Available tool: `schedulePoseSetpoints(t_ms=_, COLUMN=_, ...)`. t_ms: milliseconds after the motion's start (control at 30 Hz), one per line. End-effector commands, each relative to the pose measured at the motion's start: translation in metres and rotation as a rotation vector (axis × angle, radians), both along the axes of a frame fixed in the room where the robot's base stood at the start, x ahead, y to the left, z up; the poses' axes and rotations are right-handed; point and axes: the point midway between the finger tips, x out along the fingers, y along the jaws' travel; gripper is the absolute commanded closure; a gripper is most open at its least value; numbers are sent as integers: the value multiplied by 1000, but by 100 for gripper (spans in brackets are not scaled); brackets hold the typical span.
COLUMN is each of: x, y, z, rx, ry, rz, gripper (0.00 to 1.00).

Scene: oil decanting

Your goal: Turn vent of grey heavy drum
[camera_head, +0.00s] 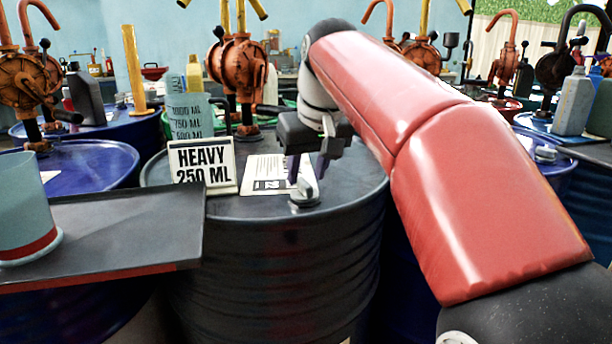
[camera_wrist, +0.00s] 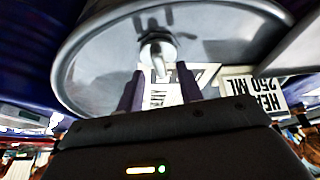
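The grey heavy drum (camera_head: 275,260) stands in the middle of the head view, with a dark, shiny lid. Its small silver vent (camera_head: 305,198) sits near the front right of the lid. In the wrist view the vent (camera_wrist: 157,50) is a round cap with a narrow tab pointing toward my gripper. My gripper (camera_head: 308,172) is above the vent in the head view. In the wrist view my gripper (camera_wrist: 160,72) has its two purple fingers apart, with the end of the tab showing between their tips. I cannot tell whether a finger touches it.
A "HEAVY 250 ML" sign (camera_head: 203,165) and a white label sheet (camera_head: 265,174) are on the lid. A grey tray (camera_head: 130,235) with a blue-grey cup (camera_head: 22,212) is at left. Blue drums and rusty hand pumps (camera_head: 238,65) crowd the back.

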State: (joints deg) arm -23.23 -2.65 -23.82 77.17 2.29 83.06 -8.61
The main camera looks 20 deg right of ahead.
Motion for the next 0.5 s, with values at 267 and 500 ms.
schedulePoseSetpoints(t_ms=267, x=8, y=1, z=-20, rx=0, ry=0, rz=0, gripper=64)
schedulePoseSetpoints(t_ms=500, x=8, y=1, z=-20, rx=0, ry=-1, rz=0, gripper=66)
